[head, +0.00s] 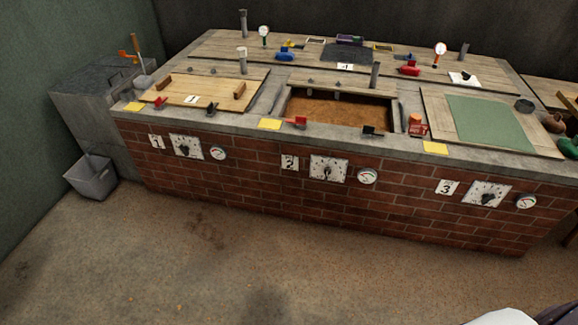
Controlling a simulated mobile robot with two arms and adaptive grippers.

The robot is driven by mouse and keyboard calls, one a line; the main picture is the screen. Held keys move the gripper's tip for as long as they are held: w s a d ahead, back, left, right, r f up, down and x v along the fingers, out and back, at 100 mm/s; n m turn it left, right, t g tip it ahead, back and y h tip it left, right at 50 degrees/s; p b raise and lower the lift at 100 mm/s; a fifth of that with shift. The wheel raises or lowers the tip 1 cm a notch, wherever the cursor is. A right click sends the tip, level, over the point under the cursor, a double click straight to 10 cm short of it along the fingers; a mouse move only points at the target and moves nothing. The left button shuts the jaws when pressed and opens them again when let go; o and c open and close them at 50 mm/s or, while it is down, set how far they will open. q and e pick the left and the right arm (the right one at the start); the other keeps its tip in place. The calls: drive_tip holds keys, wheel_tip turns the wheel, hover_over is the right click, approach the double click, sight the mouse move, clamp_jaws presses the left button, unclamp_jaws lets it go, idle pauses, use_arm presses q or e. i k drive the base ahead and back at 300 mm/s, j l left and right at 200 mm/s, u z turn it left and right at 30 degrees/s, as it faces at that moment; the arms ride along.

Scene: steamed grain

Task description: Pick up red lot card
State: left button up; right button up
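I cannot make out for certain a red lot card. Small red items lie along the front edge of the brick steaming bench (330,190): one at the left (160,102), one near the middle (299,121), and a boxier red piece (417,126) right of the open bin. They are too small to tell whether any is a card. The flat cards seen clearly on this edge are yellow: left (134,106), middle (270,124) and right (436,148). Neither of my grippers is in view.
The open bin of brown grain (335,111) sits mid-bench, between a wooden lid (205,88) and a board with green cloth (490,122). Dials line the brick front. A grey bucket (92,179) stands on the floor at left. The floor in front (250,260) is clear.

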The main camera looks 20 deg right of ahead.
sight(417, 130)
drive_tip(key=z, duration=1.45)
drive_tip(key=i+u, duration=0.1)
drive_tip(key=u, duration=0.25)
drive_tip(key=i+l+u, duration=0.1)
drive_tip(key=u, duration=0.25)
drive_tip(key=i+l+u, duration=0.1)
drive_tip(key=u, duration=0.2)
